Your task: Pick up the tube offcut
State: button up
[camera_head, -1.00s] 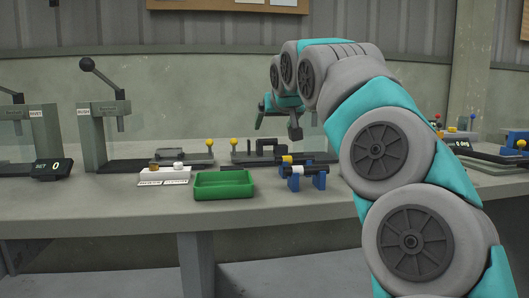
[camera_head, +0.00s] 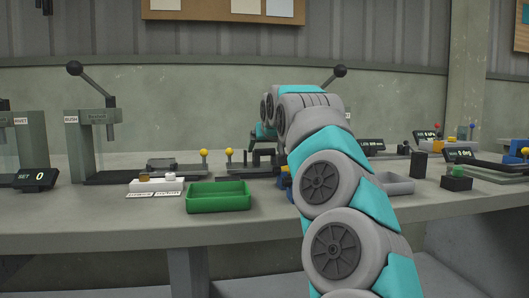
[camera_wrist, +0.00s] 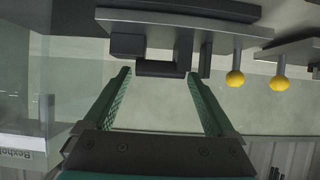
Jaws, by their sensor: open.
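I cannot single out the tube offcut for certain. In the wrist view a short dark piece (camera_wrist: 160,68) lies across the gap between the fingertips, beside dark blocks on a grey plate (camera_wrist: 185,20); I cannot tell whether it is loose or part of the fixture. My gripper (camera_wrist: 158,74) has its two green fingers apart, with nothing clearly held between them. In the head view my arm hides most of the gripper and most of the blue stand (camera_head: 284,180).
A green tray (camera_head: 219,197) stands at the bench front, with a white block (camera_head: 156,185) to its left. Lever presses (camera_head: 92,130) stand further left. A grey tray (camera_head: 397,185) and an upright dark block (camera_head: 418,165) are right of my arm. The bench front (camera_head: 120,225) is clear.

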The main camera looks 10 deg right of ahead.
jog(key=shift+w+f, duration=0.2)
jog(key=shift+w, duration=0.1)
jog(key=c, duration=1.1)
jog(key=shift+r, duration=0.2)
